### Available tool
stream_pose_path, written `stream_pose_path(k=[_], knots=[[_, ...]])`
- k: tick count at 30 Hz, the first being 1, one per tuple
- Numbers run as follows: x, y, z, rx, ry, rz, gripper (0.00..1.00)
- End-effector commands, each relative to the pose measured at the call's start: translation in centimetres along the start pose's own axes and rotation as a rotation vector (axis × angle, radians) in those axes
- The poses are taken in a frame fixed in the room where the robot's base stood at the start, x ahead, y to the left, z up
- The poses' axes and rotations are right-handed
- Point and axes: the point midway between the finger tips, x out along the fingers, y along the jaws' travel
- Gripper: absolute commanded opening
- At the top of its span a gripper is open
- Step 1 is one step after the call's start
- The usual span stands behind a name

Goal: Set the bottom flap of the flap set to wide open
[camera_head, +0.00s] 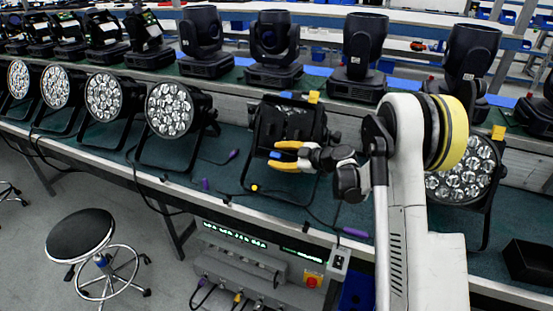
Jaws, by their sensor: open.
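The flap set (268,122) is a dark square frame of flaps on the front of a par can, on the bench in the middle of the view. Part of its lamp face (298,110) shows inside. A yellow tab (313,97) sits at its top right. My gripper (275,155), with two yellow fingers, is at the lower edge of the flap set. Its fingers are apart, with a small blue spot between their tips. I cannot tell whether they touch the bottom flap, which is mostly hidden behind the fingers.
Several par cans (170,110) stand in a row to the left. Another par can (465,180) is partly behind my arm on the right. Moving-head lamps (274,45) line the shelf behind. A black stool (80,235) stands on the floor. Cables lie along the bench front.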

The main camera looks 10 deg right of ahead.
Motion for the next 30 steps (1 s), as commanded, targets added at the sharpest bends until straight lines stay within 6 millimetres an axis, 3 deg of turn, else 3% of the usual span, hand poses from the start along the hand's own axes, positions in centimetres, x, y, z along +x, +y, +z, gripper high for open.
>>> stream_pose_path(k=[9,10,14,30], knots=[[0.38,0.04,-0.03,-0.001,0.0,0.0,0.42],[0.38,0.04,-0.03,-0.001,0.0,0.0,0.38],[0.37,0.03,-0.03,-0.001,0.0,0.0,0.0],[0.48,-0.54,0.23,-0.068,0.0,0.027,0.0]])
